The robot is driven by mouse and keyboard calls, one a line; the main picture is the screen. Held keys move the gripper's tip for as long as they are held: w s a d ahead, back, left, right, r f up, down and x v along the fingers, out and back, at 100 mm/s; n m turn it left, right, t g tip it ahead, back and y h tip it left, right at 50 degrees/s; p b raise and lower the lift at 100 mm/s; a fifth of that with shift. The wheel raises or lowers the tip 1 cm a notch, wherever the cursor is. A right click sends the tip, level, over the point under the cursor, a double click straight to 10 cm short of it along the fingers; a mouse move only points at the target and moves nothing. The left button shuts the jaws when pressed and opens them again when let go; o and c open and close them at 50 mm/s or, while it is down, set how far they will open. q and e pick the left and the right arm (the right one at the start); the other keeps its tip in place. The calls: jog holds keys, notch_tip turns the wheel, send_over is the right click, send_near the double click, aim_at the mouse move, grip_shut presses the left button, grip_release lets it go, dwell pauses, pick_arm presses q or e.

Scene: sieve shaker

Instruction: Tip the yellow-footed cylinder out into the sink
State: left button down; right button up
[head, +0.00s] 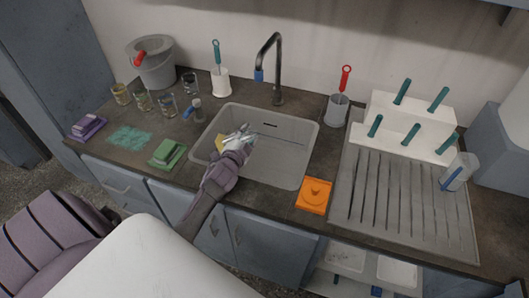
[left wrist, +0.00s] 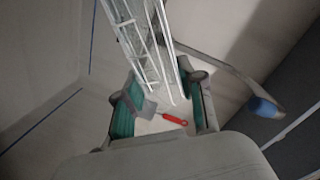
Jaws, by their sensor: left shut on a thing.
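My left gripper (head: 240,138) is over the left part of the grey sink (head: 296,160). It is shut on a clear cylinder, whose yellow foot (head: 220,143) shows just left of the fingers. In the left wrist view the clear cylinder (left wrist: 138,45) shows as pale see-through outlines reaching up from between the teal finger pads of my left gripper (left wrist: 160,105). It looks tilted over the basin, but its exact angle and whether it has liquid in it cannot be told. My right gripper is not in view.
A black tap (head: 277,70) with a blue tip stands behind the sink. Several glasses (head: 167,103) and a grey bucket (head: 155,68) stand at the left. An orange item (head: 314,195) lies right of the sink. A blue-marked clear vessel (head: 459,172) is on the drainboard (head: 400,205).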

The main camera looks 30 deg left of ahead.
pick_arm(q)
jog(key=shift+f+m+b, duration=0.45)
jog(key=shift+m+b, duration=0.1)
jog(key=shift+m, duration=0.25)
dwell(0.4)
jog(key=shift+d+r+m+g+y, duration=0.15)
jog(key=shift+r+m+g+y, duration=0.2)
jog(key=shift+m, duration=0.35)
dwell(0.4)
jog(key=shift+w+d+f+m+b, duration=0.3)
jog(key=shift+d+f+m+b, duration=0.2)
jog(key=shift+d+f+m, duration=0.15)
dwell(0.5)
jog(key=shift+w+d+r+m+y, duration=0.15)
jog(key=shift+m+y, duration=0.2)
jog(key=shift+m, duration=0.5)
dwell(0.5)
jog(key=shift+f+g, duration=0.25)
jog(key=shift+g, duration=0.1)
